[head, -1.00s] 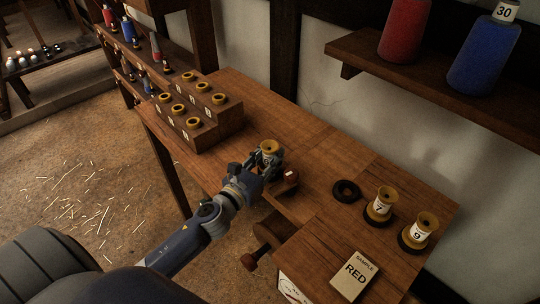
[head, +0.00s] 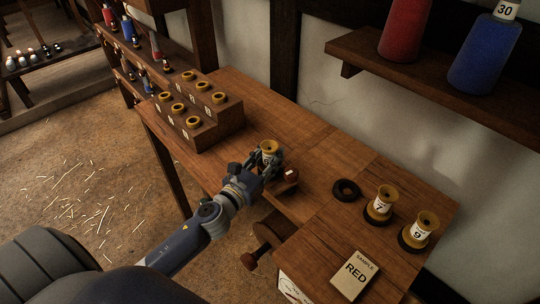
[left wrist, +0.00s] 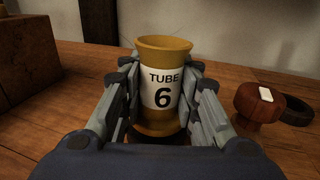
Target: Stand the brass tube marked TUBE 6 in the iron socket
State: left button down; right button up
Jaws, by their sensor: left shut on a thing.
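The brass tube marked TUBE 6 (left wrist: 162,90) stands upright between the fingers of my left gripper (left wrist: 162,105) in the left wrist view. In the head view the same tube (head: 269,147) shows above my left gripper (head: 266,160), which is shut on it over the bench. The tube's foot is partly hidden, so I cannot tell whether it touches the wood. The empty dark iron socket (head: 346,190) lies to the right; part of it shows in the left wrist view (left wrist: 297,111). My right gripper is not in view.
Tubes marked 7 (head: 382,203) and 9 (head: 421,228) stand in dark rings beyond the socket. A round wooden knob (head: 290,174) is just right of my gripper. A stepped rack (head: 200,132) holds several brass tubes.

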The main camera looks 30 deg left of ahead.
aim_at(266, 164)
pick_arm(q)
jog(key=shift+f+b, duration=0.3)
jog(key=shift+f, duration=0.05)
jog(key=c, duration=1.5)
grip_release()
jog(key=shift+s+a+f+b, duration=0.1)
jog(key=shift+s+b, duration=0.15)
jog(key=shift+s, duration=1)
jog(key=shift+s+a+f+b, duration=0.1)
jog(key=shift+s+b, duration=0.1)
jog(key=shift+s, duration=1.05)
jog(key=s, duration=0.2)
jog(key=s+b, duration=0.1)
jog(key=s, duration=0.1)
jog(key=s+b, duration=0.1)
jog(key=s, duration=0.1)
jog(key=shift+a+r, duration=0.2)
jog(key=shift+a, duration=0.1)
